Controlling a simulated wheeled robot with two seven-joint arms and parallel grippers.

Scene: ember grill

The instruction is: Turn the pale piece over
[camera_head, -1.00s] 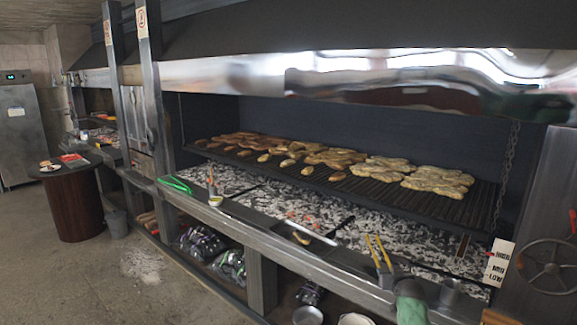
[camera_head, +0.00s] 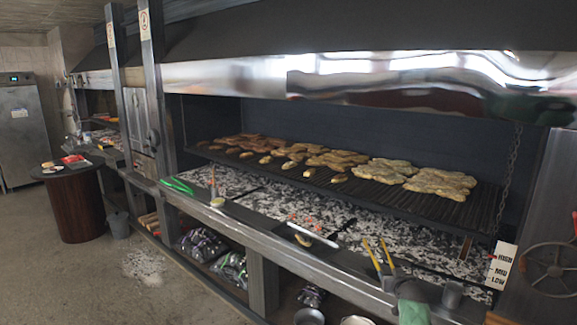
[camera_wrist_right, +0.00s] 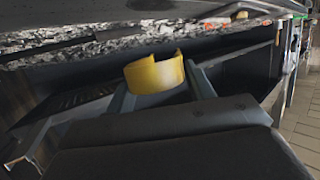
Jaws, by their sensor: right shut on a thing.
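Meat pieces lie in rows on the sloping grill grate (camera_head: 478,208), browner toward the left. I cannot tell which is the pale piece meant. My right gripper (camera_head: 380,262) is low over the front ledge, well short of the grate. It is shut on a yellow tool, which looks like tongs. In the right wrist view the yellow tool (camera_wrist_right: 154,75) shows as a curved shape between my grey fingers (camera_wrist_right: 160,88). My left gripper is not in view.
Ember beds lie below the grate, behind the steel front ledge (camera_head: 262,237). A silver tool (camera_head: 318,237) and a small piece of food (camera_head: 303,240) are on the ledge. Green tongs (camera_head: 177,186) lie farther left. A chain and a HIGH/MID/LOW sign (camera_head: 502,266) stand at the right.

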